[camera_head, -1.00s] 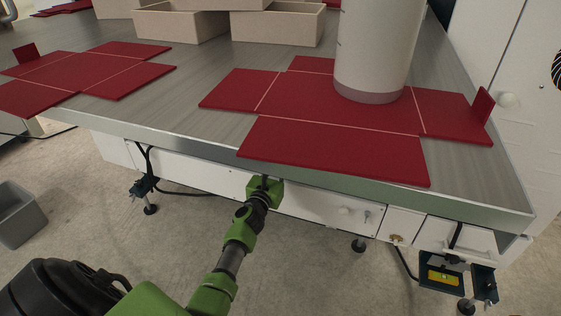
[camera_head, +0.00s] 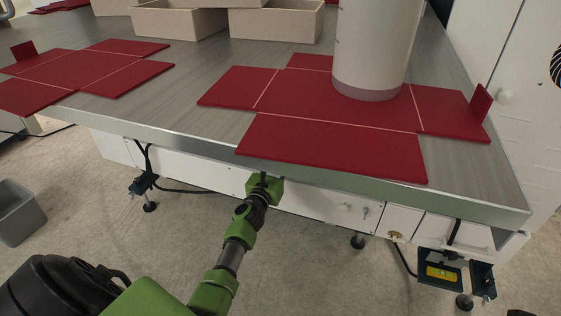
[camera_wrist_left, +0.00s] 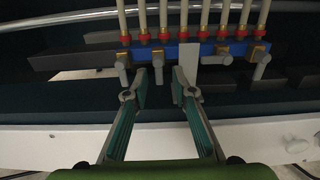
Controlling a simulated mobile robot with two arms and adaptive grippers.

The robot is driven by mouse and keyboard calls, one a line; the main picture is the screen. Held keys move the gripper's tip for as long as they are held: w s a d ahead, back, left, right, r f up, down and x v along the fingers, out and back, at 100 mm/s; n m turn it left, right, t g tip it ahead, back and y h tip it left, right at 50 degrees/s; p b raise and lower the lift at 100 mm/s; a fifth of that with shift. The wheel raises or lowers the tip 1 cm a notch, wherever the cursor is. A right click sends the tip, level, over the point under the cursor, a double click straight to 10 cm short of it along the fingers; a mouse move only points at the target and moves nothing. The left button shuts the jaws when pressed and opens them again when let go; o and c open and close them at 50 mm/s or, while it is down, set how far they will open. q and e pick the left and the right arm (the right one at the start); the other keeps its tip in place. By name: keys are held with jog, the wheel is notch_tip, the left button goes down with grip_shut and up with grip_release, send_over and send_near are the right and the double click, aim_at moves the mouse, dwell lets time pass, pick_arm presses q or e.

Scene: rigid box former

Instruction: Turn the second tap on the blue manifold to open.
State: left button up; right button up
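In the left wrist view the blue manifold (camera_wrist_left: 205,51) is a horizontal bar with several pale pipes in red collars rising from it. Brass fittings with grey tap handles sit along its front. My left gripper (camera_wrist_left: 160,84) is open below the bar. One tap handle (camera_wrist_left: 158,70) hangs down between its fingertips, with no clear contact visible. Another tap handle (camera_wrist_left: 122,70) is left of the fingers, and more taps (camera_wrist_left: 262,64) are to the right. In the head view my left gripper (camera_head: 264,181) reaches in at the table's front panel; its fingertips and the manifold are hidden there.
A grey bracket (camera_wrist_left: 190,62) hangs from the bar close to the right finger. A white ledge (camera_wrist_left: 255,138) runs below the opening. The table (camera_head: 210,140) overhangs my gripper and carries red flat box blanks (camera_head: 330,150) and a pale cylinder (camera_head: 375,45).

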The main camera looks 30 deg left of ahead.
pick_arm(q)
jog(key=v, duration=1.2)
jog(key=shift+w+d+r, duration=0.1)
